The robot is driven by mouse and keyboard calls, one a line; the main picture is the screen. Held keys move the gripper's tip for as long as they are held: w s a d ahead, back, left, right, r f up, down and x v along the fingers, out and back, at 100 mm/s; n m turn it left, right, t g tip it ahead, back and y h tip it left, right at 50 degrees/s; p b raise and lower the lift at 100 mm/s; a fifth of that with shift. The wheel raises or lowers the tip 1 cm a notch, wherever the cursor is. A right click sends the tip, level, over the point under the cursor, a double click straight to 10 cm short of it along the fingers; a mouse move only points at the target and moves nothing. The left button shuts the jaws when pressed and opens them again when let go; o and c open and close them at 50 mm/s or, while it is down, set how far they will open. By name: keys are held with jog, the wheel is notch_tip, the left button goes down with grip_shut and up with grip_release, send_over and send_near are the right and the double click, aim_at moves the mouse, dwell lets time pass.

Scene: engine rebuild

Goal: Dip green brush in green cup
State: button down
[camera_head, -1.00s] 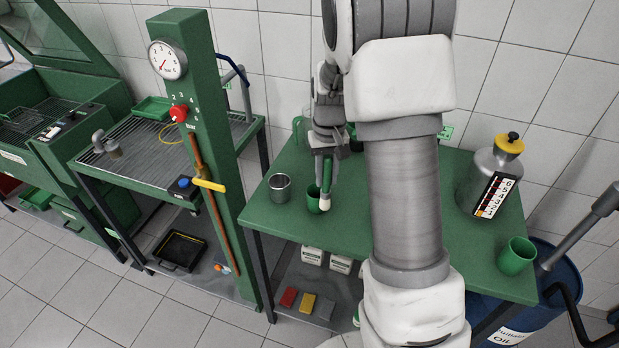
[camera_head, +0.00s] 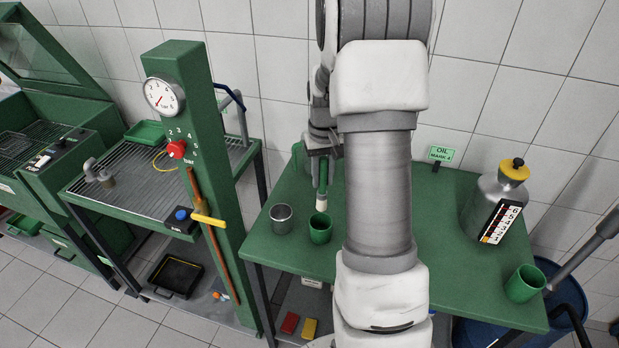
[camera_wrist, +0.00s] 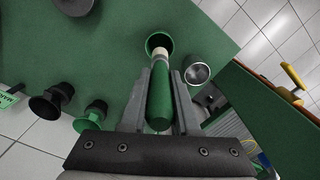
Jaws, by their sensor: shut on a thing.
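My gripper (camera_head: 322,150) is shut on the green brush (camera_head: 323,180), whose pale bristle end points down. In the head view the bristle tip is just above and behind the green cup (camera_head: 320,228) at the table's left part. In the wrist view the brush (camera_wrist: 160,92) lies between the two fingers (camera_wrist: 159,100), its pale end overlapping the edge of the green cup (camera_wrist: 158,39). Whether the tip is inside the cup I cannot tell for sure; in the head view it appears above the rim.
A metal cup (camera_head: 282,218) stands left of the green cup; it also shows in the wrist view (camera_wrist: 197,71). Another green cup (camera_head: 525,284) and a metal oil can (camera_head: 492,210) stand on the table's right. A green post (camera_head: 190,150) with a gauge rises left of the table.

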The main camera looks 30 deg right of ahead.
aim_at(322, 207)
jog(key=shift+w+d, duration=0.1)
jog(key=shift+w, duration=0.05)
jog(key=shift+f+b, duration=4)
jog(key=shift+f, duration=1.65)
jog(key=shift+r+p, duration=3.15)
jog(key=shift+r, duration=1.55)
jog(key=shift+r+p, duration=1.35)
jog(key=shift+r, duration=0.65)
